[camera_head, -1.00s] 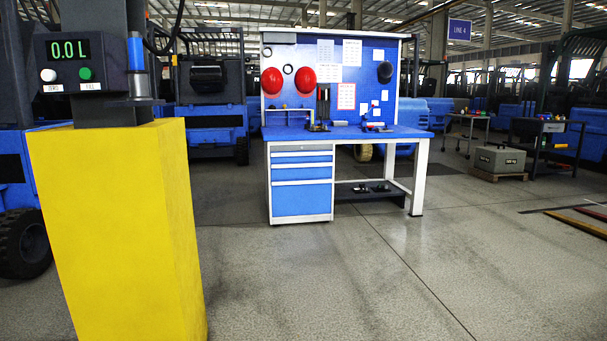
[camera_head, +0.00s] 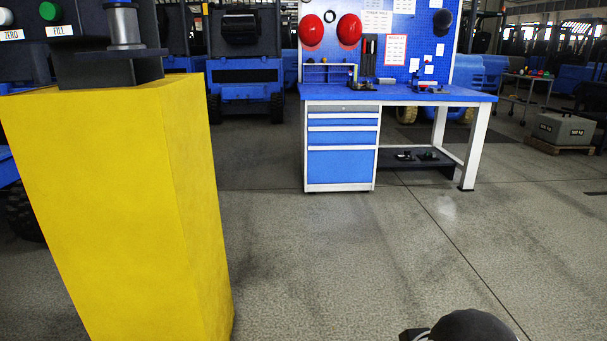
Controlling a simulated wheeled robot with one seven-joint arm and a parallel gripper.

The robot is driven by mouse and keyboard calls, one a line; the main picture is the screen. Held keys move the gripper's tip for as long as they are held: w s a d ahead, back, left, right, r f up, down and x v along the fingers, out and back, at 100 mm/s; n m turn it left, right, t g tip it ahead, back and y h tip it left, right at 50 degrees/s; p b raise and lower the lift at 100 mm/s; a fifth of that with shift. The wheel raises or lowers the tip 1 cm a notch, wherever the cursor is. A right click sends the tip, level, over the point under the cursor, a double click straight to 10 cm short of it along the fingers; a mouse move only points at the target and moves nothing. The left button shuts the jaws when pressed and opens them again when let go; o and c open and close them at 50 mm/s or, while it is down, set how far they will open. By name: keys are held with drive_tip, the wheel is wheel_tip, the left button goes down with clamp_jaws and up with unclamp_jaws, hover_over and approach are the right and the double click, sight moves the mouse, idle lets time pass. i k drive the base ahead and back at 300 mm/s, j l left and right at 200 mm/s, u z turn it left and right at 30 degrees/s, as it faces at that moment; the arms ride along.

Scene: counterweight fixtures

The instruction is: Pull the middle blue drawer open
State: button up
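A white-framed drawer cabinet (camera_head: 310,160) stands under the left end of a blue-topped workbench (camera_head: 420,96). It has a narrow grey front at the top and three blue fronts below. The middle blue drawer (camera_head: 343,138) is between a thinner blue drawer (camera_head: 343,123) above and a tall blue drawer (camera_head: 341,165) below. All fronts look flush and shut. A dark rounded part, apparently of my arm, shows at the bottom edge. My gripper's fingers are not visible, and nothing of mine is near the cabinet.
A yellow pillar (camera_head: 110,200) with a panel stands close on the left. Grey floor (camera_head: 370,250) lies clear in front of the bench. A low dark shelf (camera_head: 415,158) is under the bench, right of the drawers. A grey weight block (camera_head: 563,129) sits on a pallet at right.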

sight(332, 134)
drive_tip(key=i, duration=4.6)
